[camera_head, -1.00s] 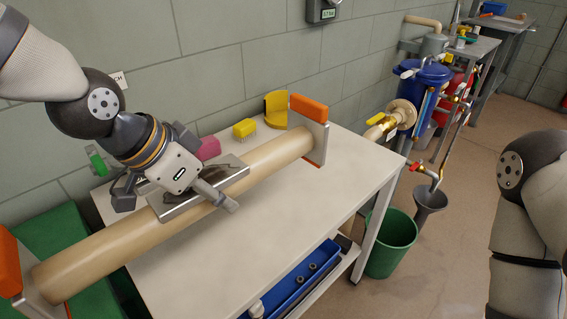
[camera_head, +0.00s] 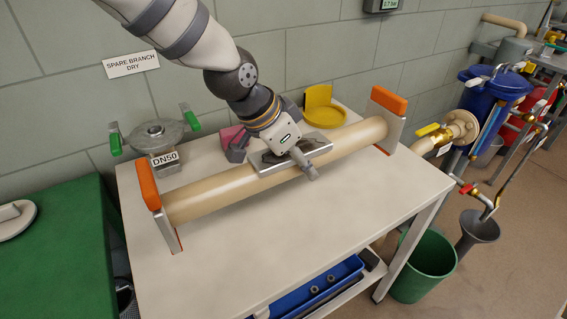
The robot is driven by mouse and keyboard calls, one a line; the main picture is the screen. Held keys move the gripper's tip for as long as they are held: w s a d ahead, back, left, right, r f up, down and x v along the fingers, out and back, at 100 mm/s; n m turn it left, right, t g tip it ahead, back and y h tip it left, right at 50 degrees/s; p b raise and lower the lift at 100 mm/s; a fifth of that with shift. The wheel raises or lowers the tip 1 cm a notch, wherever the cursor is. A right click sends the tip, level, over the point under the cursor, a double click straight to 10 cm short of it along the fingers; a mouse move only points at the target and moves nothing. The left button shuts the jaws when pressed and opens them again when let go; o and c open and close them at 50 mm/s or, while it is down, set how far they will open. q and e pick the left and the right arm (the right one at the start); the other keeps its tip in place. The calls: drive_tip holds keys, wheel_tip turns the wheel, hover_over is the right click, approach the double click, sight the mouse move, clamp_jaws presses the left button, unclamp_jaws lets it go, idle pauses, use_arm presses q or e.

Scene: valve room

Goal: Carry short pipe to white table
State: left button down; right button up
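The short pipe (camera_head: 225,193) is a beige tube with a metal end plate and an orange block at each end. A grey metal saddle sits on its middle. It lies level over the white table (camera_head: 220,262), with both ends inside the table's edges. The end plates' lower edges look at or very near the tabletop; I cannot tell contact for sure. My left gripper (camera_head: 273,160) comes down from above, its fingers shut on the pipe at the saddle. The far finger is partly hidden. My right gripper is out of view.
A green table (camera_head: 60,250) is at left. A green bucket (camera_head: 424,262) and blue filter housing (camera_head: 493,95) are at right. The table's front is clear.

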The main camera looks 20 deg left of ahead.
use_arm(q)
drive_tip(key=w+f, duration=0.2)
drive_tip(key=w+d+f+b, duration=0.1)
drive_tip(key=w+f, duration=0.1)
drive_tip(key=f, duration=0.4)
drive_tip(key=shift+w+d+f, duration=0.1)
drive_tip(key=shift+w+f, duration=0.15)
drive_tip(key=shift+r, duration=0.1)
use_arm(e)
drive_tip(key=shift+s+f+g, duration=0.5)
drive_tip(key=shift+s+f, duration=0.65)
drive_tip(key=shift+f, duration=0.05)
use_arm(q)
drive_tip(key=c, duration=0.8)
unclamp_jaws()
drive_tip(key=shift+s+f, duration=0.15)
drive_tip(key=shift+f, duration=0.05)
drive_tip(key=shift+c, duration=0.2)
drive_tip(key=p+v, duration=0.1)
drive_tip(key=v, duration=1)
drive_tip(key=shift+r+p, duration=0.4)
drive_tip(key=shift+s+a+r, duration=0.15)
drive_tip(key=shift+a, duration=0.1)
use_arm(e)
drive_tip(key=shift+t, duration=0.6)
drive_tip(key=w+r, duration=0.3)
